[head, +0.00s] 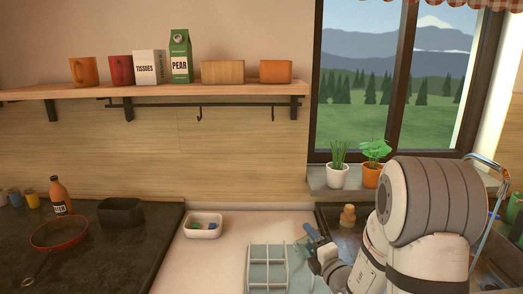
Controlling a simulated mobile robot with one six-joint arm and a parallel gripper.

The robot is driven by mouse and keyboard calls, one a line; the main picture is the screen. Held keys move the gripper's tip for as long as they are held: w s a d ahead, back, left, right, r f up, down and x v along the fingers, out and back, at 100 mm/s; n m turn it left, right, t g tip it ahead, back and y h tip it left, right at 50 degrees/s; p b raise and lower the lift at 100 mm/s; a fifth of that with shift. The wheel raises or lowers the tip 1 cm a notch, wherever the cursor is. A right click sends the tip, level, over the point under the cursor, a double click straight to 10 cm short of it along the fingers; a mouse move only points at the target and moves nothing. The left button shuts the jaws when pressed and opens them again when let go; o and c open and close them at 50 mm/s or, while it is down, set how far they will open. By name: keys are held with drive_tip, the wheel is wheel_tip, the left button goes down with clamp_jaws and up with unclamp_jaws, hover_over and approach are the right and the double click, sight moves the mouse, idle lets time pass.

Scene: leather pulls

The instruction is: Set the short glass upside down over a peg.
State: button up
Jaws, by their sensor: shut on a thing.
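My gripper (315,243) is low in the middle of the head view, just right of a pale blue rack. It is shut on a small greenish see-through thing, which looks like the short glass (302,247). The glass is tilted, beside the upper right of the rack; its open end cannot be made out. The pale rack (250,268) has white bars or pegs standing in it and is cut off by the bottom edge of the picture. Single pegs are hard to tell apart. My arm covers the area to the right.
A white bowl (203,231) with small coloured things stands left of the rack on the pale counter. A dark box (121,212), a red-rimmed pan (59,232) and a bottle (60,196) stand farther left. Potted plants (338,174) line the windowsill.

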drive_tip(key=n+b, duration=0.2)
drive_tip(key=n, duration=0.1)
drive_tip(key=shift+f+b, duration=0.2)
drive_tip(key=shift+b, duration=0.15)
drive_tip(key=n+b, duration=0.4)
drive_tip(key=shift+f+n, duration=0.1)
drive_tip(key=shift+n, duration=0.3)
drive_tip(key=n+b, duration=0.2)
drive_tip(key=n, duration=0.1)
drive_tip(key=shift+b, duration=0.35)
drive_tip(key=shift+r+n+g, duration=0.3)
drive_tip(key=shift+r+n, duration=0.05)
drive_tip(key=shift+n, duration=0.15)
